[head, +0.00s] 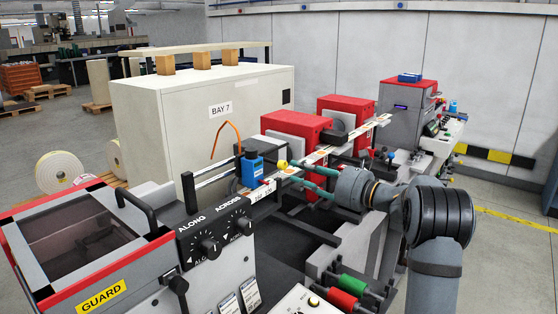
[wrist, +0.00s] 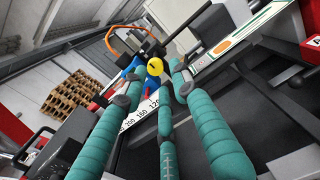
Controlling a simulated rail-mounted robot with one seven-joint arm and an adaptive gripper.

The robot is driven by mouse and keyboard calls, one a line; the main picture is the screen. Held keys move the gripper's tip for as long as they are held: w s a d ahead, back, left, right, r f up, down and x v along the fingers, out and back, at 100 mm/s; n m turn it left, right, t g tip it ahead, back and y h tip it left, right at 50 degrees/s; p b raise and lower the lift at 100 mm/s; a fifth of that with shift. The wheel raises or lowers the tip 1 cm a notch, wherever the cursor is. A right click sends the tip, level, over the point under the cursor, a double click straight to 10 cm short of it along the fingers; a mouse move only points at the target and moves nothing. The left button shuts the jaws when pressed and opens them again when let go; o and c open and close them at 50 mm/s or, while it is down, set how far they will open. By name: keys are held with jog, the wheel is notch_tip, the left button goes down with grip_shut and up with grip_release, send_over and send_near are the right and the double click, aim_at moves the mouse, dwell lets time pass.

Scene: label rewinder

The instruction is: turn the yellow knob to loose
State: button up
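The yellow knob (head: 282,164) is small and round, at the right side of a blue sensor block (head: 252,170) over the label web. In the wrist view the yellow knob (wrist: 155,67) shows a dark mark on its face. My gripper (head: 288,172) has teal fingers and reaches in from the right, its tips close to the knob. In the wrist view my gripper (wrist: 153,82) has its fingers spread, with the knob showing between and just beyond the tips. Nothing is held. I cannot tell whether any tip touches the knob. The blue block is partly hidden behind the fingers there.
An orange cable (head: 226,132) arches above the blue block. A numbered scale (wrist: 140,115) runs below the knob. Red machine units (head: 297,138) stand behind the web. A guard box (head: 100,290) with a black handle is at front left. Red and green rollers (head: 345,290) lie below my arm.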

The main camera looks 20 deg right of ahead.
aim_at(285, 166)
jog(key=x, duration=0.2)
jog(key=p+x, duration=0.2)
jog(key=x, duration=0.1)
jog(key=shift+w+a+r, duration=0.1)
jog(key=shift+a+r, duration=0.2)
jog(key=shift+a, duration=0.25)
jog(key=shift+w+a+f, duration=0.1)
jog(key=shift+w+f, duration=0.05)
jog(key=shift+w, duration=0.2)
jog(key=c, duration=0.3)
jog(key=c, duration=0.4)
grip_shut()
